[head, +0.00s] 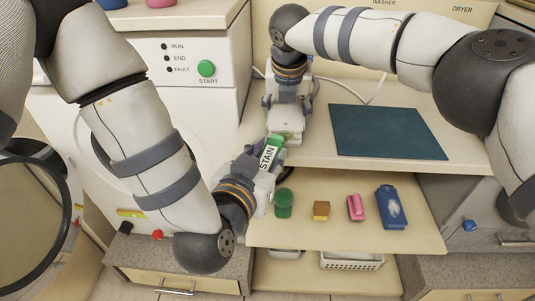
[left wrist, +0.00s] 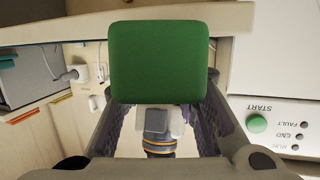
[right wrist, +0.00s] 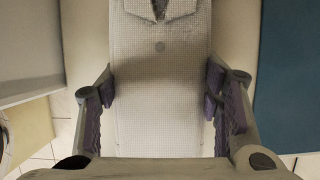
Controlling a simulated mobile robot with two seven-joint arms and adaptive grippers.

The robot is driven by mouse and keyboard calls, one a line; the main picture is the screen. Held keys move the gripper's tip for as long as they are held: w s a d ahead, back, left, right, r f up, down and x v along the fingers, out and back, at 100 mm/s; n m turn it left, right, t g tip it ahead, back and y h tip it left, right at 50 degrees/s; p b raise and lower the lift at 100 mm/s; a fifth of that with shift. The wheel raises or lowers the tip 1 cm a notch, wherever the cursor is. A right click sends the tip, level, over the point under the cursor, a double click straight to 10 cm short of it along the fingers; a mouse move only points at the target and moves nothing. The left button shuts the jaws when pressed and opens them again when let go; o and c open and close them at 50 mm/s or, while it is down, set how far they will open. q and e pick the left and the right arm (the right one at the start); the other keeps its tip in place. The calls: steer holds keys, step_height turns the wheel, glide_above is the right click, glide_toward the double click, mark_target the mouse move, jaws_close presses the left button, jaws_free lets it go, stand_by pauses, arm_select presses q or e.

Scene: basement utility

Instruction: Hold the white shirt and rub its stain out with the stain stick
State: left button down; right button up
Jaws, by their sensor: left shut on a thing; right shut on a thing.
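The stain stick (head: 270,153) is a green block with a white STAIN label. My left gripper (head: 262,168) is shut on it at the counter's front edge; its green end (left wrist: 158,62) fills the middle of the left wrist view. The white shirt (right wrist: 160,100) is a narrow folded piece with a collar and a button. My right gripper (right wrist: 160,105) is shut on it, one finger on each side. In the head view the shirt (head: 287,126) lies under my right gripper, close to the stick's upper end. Whether they touch, and the stain itself, I cannot make out.
A teal mat (head: 388,132) lies on the counter to the right. A washer (head: 185,55) with an open round door is left.

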arm_select(q)
steer(key=shift+w, duration=0.1)
stand_by(0.3)
steer(key=shift+d, duration=0.55)
steer(key=shift+a, duration=1.15)
steer(key=shift+d, duration=1.2)
steer(key=shift+a, duration=1.25)
steer(key=shift+d, duration=0.6)
steer(key=shift+d+r, duration=0.1)
steer(key=shift+d, duration=1.25)
